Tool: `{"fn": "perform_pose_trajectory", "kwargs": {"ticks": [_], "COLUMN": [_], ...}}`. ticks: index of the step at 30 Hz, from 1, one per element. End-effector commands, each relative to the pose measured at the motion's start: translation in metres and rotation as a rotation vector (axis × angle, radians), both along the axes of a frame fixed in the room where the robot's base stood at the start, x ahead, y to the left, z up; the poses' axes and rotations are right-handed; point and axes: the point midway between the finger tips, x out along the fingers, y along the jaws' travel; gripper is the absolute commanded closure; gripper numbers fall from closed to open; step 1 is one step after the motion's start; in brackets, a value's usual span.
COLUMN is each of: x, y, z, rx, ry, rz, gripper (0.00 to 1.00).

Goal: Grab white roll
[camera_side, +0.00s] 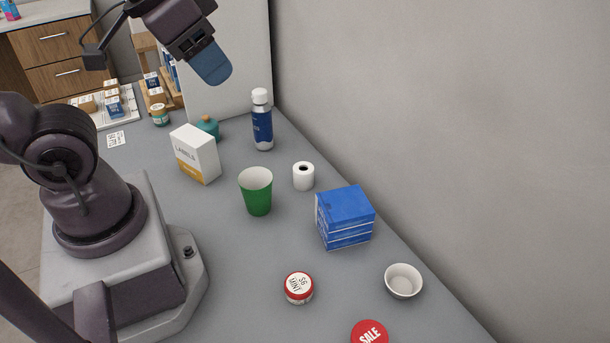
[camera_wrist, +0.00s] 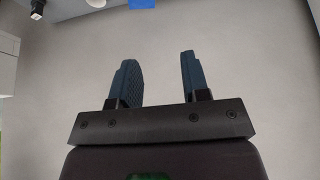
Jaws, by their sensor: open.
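The white roll (camera_side: 303,176) stands upright on the grey counter in the side view, with its dark core hole facing up. It is between the green cup and the blue box, close to the wall. My gripper (camera_side: 213,72) is high above the counter at the upper left, well away from the roll. In the wrist view its two blue fingers (camera_wrist: 158,80) are apart with nothing between them.
A green cup (camera_side: 257,192) stands just left of the roll, and a blue box (camera_side: 344,217) is to its lower right. A white labels box (camera_side: 195,154), a blue bottle (camera_side: 262,120), a mint tin (camera_side: 298,288) and a white bowl (camera_side: 403,281) are around.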

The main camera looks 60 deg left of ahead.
Motion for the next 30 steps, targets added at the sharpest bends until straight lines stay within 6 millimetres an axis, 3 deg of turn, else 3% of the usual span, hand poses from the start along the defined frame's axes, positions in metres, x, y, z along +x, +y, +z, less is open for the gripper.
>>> {"fn": "perform_pose_trajectory", "kwargs": {"ticks": [2, 7, 17, 23, 30], "x": [0.0, 0.0, 0.001, 0.001, 0.027], "y": [0.0, 0.0, 0.0, 0.0, 0.012], "z": [0.0, 0.0, 0.004, 0.048, 0.048], "rx": [0.0, 0.0, 0.0, 0.0, -0.31], "ry": [0.0, 0.0, -0.003, -0.008, 0.209], "rz": [0.0, 0.0, 0.0, 0.0, 0.389], "gripper": [0.57, 0.21, 0.2, 0.2, 0.2]}}
